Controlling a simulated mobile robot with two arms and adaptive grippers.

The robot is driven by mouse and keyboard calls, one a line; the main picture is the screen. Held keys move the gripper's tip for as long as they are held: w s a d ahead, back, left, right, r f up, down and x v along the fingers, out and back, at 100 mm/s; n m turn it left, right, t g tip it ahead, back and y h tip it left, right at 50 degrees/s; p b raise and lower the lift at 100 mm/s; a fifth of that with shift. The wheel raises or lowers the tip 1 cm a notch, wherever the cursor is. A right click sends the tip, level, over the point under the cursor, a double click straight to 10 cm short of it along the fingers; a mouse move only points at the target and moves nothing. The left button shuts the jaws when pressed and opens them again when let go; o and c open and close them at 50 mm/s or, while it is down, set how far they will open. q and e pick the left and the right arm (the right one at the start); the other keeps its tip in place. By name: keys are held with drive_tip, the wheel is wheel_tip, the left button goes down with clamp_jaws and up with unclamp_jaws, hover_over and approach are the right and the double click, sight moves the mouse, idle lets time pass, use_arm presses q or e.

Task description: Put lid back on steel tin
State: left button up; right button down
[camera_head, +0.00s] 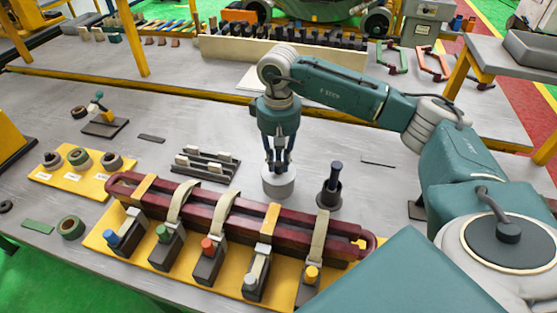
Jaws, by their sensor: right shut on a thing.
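The steel tin (278,187) is a short, light grey cylinder on the grey table, behind the long dark red coil. My right gripper (278,165) points straight down directly over the tin, with its fingers close together at the tin's top. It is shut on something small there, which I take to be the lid. The fingers hide most of it, and I cannot tell whether the lid touches the tin's rim or is just above it. My left gripper is not in view.
A dark cup holding an upright black tool (330,190) stands just right of the tin. A slotted dark rack (205,165) is to its left. The dark red coil (190,208) lies across a yellow base in front, with several coloured clamps.

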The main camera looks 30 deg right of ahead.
drive_tip(key=c, duration=1)
unclamp_jaws()
drive_tip(key=shift+r, duration=0.15)
drive_tip(key=shift+r+p, duration=1.85)
drive_tip(key=shift+r, duration=1.5)
clamp_jaws()
